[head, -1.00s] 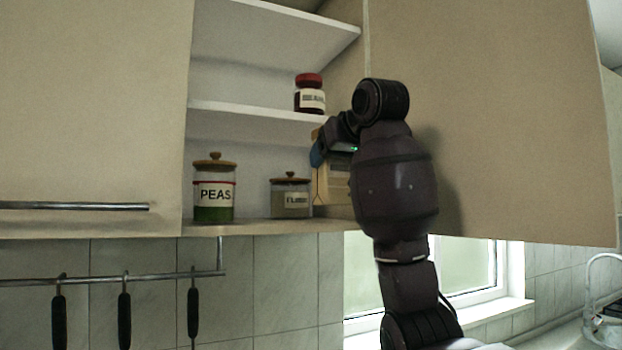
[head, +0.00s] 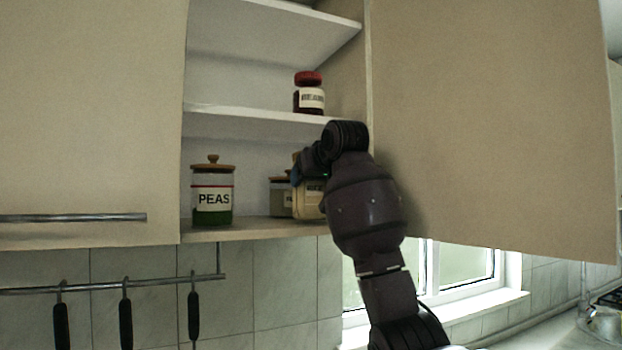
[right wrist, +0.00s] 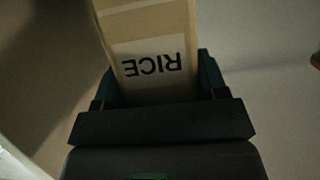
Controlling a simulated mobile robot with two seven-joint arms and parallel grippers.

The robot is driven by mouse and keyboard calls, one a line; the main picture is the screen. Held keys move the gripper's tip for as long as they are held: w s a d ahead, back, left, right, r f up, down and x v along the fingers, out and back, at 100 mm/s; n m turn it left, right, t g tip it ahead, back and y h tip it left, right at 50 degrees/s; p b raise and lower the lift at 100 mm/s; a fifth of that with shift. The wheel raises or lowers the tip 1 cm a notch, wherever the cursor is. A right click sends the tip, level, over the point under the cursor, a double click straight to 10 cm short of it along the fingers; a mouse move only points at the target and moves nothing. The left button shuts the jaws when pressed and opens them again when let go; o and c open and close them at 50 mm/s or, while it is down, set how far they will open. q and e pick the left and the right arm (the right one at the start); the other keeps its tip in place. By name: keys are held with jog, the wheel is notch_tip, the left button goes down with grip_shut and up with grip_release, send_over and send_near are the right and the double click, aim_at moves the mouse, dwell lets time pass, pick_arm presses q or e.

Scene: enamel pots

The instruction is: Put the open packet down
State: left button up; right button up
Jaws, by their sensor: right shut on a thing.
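The packet (head: 311,205) is pale tan and labelled RICE in the right wrist view (right wrist: 150,62), where the lettering appears upside down. My right gripper (head: 298,176) is shut on it, with a dark finger on each side of the packet in the right wrist view (right wrist: 158,88). In the head view the packet is inside the open cabinet, low over the bottom shelf (head: 240,229) at its right end. My wrist and arm hide part of it. I cannot tell whether its base touches the shelf. The packet's top opening is not clear. My left gripper is not in view.
A PEAS jar (head: 212,195) stands at the left of the bottom shelf. A smaller wooden-lidded jar (head: 279,199) stands beside the packet, partly hidden. A red-lidded jar (head: 309,95) is on the middle shelf (head: 235,118). The open cabinet door (head: 490,130) is right of my arm.

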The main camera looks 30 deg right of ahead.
jog(key=shift+f, duration=0.25)
jog(key=shift+s, duration=0.1)
jog(key=shift+f, duration=0.1)
jog(key=o, duration=1.2)
jog(key=shift+f, duration=0.1)
jog(key=shift+c, duration=0.2)
